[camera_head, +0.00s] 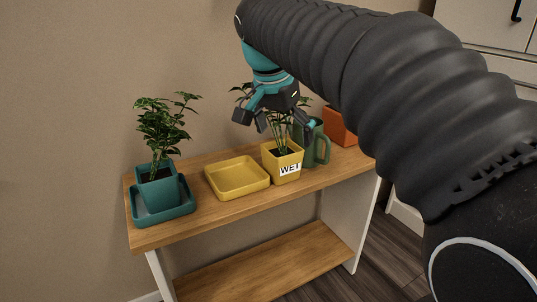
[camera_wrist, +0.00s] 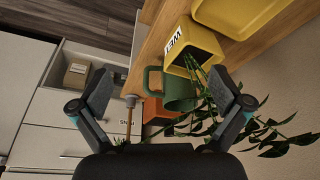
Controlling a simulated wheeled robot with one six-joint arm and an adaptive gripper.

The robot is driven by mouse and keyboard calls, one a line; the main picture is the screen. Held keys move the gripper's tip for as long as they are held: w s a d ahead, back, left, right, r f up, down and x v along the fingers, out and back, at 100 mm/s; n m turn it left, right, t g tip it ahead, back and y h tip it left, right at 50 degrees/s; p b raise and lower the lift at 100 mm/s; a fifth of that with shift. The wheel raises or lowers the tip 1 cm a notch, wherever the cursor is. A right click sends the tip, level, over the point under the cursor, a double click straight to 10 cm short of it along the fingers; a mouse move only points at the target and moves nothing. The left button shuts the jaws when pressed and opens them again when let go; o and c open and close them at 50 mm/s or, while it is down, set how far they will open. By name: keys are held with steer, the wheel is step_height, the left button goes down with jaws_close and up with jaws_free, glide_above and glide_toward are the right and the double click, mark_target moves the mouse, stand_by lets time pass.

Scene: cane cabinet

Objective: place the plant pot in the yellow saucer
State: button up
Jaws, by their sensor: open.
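The yellow plant pot (camera_head: 271,164) with a "WET" label and a leafy plant stands upright on the wooden tabletop. It also shows in the wrist view (camera_wrist: 203,43). The square yellow saucer (camera_head: 238,178) lies empty just left of the pot; part of it shows at the top of the wrist view (camera_wrist: 235,14). My gripper (camera_head: 276,122) is open above the pot, among the plant's leaves. In the wrist view the spread fingers (camera_wrist: 162,78) have the stems near the right finger. The fingers hold nothing. Some foliage is hidden behind the gripper.
A green mug (camera_head: 319,152) stands close right of the pot, with an orange box (camera_head: 341,127) beyond it. A teal pot (camera_head: 158,190) with a plant sits in a teal saucer (camera_head: 151,217) at the left. The wall is close behind the table (camera_head: 226,212).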

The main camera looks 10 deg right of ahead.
mark_target(280, 136)
steer(key=w+a+r+m+g+h, duration=0.1)
steer(key=w+a+r+m, duration=0.3)
steer(key=w, duration=0.5)
steer(key=shift+m, duration=0.7)
steer(key=b+x, duration=0.1)
steer(key=x, duration=0.3)
steer(key=b+x, duration=0.1)
steer(key=x, duration=0.4)
steer(key=d+b+x, duration=0.1)
steer(key=x, duration=0.4)
steer(key=shift+s, duration=0.25)
steer(key=shift+r+h, duration=0.15)
steer(key=shift+h, duration=0.15)
steer(key=c, duration=1.5)
